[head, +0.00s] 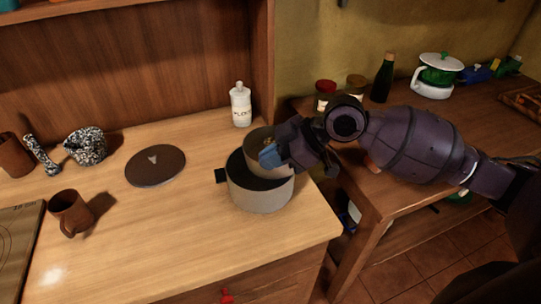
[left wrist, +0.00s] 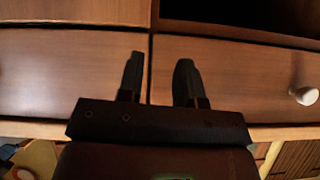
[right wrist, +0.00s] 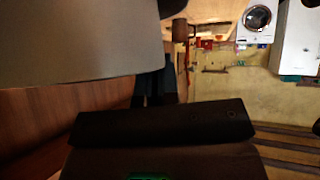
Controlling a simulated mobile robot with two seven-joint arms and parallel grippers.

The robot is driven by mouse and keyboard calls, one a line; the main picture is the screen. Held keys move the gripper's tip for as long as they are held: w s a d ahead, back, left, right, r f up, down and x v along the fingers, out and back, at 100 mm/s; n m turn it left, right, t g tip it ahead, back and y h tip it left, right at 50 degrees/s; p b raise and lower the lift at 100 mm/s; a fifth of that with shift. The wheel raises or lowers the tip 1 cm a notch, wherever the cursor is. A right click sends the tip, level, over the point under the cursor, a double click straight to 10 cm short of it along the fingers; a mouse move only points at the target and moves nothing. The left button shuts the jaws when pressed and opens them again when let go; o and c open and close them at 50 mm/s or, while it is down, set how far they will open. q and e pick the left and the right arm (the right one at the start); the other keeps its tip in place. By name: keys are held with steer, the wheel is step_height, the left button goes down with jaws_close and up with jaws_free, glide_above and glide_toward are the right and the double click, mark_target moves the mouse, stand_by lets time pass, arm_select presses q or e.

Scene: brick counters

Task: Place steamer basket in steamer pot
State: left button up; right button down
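The steamer pot (head: 262,195), grey with a dark inside and a dark side handle, stands on the wooden counter near its right end. The grey steamer basket (head: 258,137) is at the pot's mouth, over its right back part, and overlaps the opening. Whether it touches the pot is unclear. My right gripper (head: 280,154) is at the basket's near right side, shut on its wall. In the right wrist view the basket's wall (right wrist: 75,40) fills the upper left beside the fingers (right wrist: 153,88). My left gripper (left wrist: 157,80) is open and empty, facing wooden drawer fronts.
A dark round lid (head: 155,166) lies left of the pot. A white bottle (head: 240,106) stands behind it. A brown mug (head: 70,213) and a speckled mortar (head: 85,147) are further left. The counter in front of the lid is clear. A second table (head: 440,125) holds jars, a bottle and a kettle.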

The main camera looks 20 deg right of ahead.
steer(key=shift+f, duration=0.25)
steer(key=c, duration=1.4)
jaws_free()
steer(key=shift+o, duration=0.2)
steer(key=shift+r, duration=0.35)
steer(key=shift+d+r, duration=0.25)
steer(key=shift+r, duration=0.05)
steer(key=p+v, duration=0.1)
steer(key=v, duration=1)
steer(key=shift+s, duration=0.2)
steer(key=shift+d+r, duration=0.1)
